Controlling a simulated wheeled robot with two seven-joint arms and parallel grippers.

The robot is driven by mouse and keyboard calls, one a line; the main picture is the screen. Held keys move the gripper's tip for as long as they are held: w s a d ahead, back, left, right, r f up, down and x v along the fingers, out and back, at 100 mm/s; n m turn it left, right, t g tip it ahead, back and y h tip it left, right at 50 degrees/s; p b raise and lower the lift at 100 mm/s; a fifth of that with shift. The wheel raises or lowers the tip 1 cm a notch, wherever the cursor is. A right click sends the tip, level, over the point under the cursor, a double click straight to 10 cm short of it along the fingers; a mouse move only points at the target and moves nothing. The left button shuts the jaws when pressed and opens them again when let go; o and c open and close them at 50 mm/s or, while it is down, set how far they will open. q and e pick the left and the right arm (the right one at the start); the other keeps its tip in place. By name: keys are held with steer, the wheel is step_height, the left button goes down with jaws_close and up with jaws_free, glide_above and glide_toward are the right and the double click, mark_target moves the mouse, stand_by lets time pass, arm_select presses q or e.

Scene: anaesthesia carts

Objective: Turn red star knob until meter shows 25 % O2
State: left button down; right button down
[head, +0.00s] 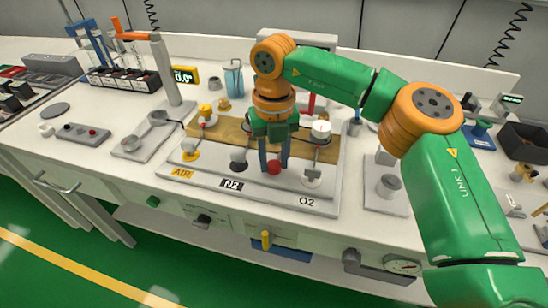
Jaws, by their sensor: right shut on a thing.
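The gas panel (325,205) on the bench carries labels AIR, N2 and O2. A red knob (274,168) sits on it between the N2 and O2 fittings, largely between my fingertips. My right gripper (274,165) reaches down from above, its blue fingers shut on the red knob. The knob's star shape is too small and covered to make out. A yellow-framed meter (185,75) with a lit display stands behind the panel to the left. Its digits are too small to read with certainty. My left gripper is not in view.
A white knob (321,129) stands close to the right of my gripper, and a yellow knob (206,110) to its left. A grey post (166,70) rises behind the panel's left side. A plate with a grey cup (388,185) lies to the right, near my arm.

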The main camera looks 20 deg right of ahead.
mark_target(274, 164)
steer(key=c, duration=0.5)
jaws_free()
step_height(274, 164, up, 7)
steer(key=shift+r+p, duration=0.1)
steer(key=shift+p, duration=0.3)
